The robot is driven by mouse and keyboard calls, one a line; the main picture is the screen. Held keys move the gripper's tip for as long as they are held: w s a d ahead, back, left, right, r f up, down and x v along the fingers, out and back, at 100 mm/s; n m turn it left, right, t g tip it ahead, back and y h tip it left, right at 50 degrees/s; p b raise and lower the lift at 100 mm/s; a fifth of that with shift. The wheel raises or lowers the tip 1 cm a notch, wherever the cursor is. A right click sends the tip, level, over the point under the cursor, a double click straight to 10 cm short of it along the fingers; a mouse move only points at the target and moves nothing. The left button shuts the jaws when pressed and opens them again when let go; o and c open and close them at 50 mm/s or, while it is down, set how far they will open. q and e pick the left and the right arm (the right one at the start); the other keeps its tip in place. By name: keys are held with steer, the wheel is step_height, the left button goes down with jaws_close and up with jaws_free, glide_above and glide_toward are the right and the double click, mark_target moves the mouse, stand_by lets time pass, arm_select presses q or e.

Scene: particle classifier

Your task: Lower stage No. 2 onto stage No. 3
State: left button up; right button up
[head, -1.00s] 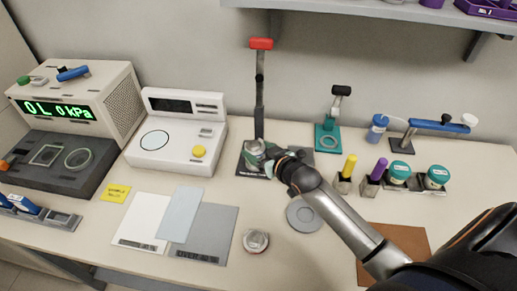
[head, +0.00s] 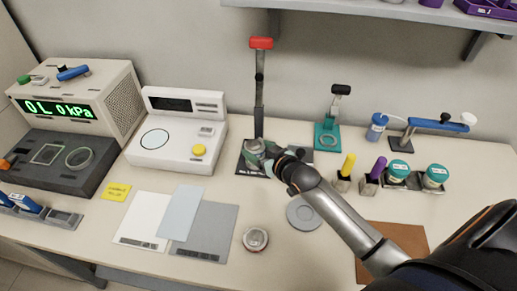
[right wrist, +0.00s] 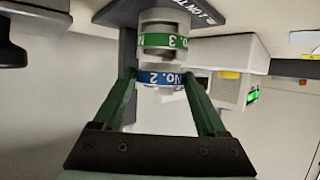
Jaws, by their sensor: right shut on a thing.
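Stage No. 2 (right wrist: 162,78), a clear ring with a blue band, is between the fingers of my right gripper (right wrist: 160,76), which is shut on it. Stage No. 3 (right wrist: 160,42), with a green band, is in line with it on the dark base (right wrist: 185,14). The right wrist view is upside down, so No. 2 is above No. 3. They look very close; I cannot tell whether they touch. In the head view my right gripper (head: 272,155) is at the stack beside the red-topped post (head: 261,90) and partly hides it. My left gripper is not in view.
A white device (head: 178,130) stands left of the stack and a teal press (head: 327,135) to its right. A grey disc (head: 303,214) and a small round metal part (head: 255,239) lie in front. Yellow and purple pens (head: 346,168) stand at right.

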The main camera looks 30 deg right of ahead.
steer(key=shift+f, duration=0.4)
stand_by(0.3)
steer(key=o, duration=1.4)
steer(key=shift+o, duration=0.2)
steer(key=shift+s, duration=0.15)
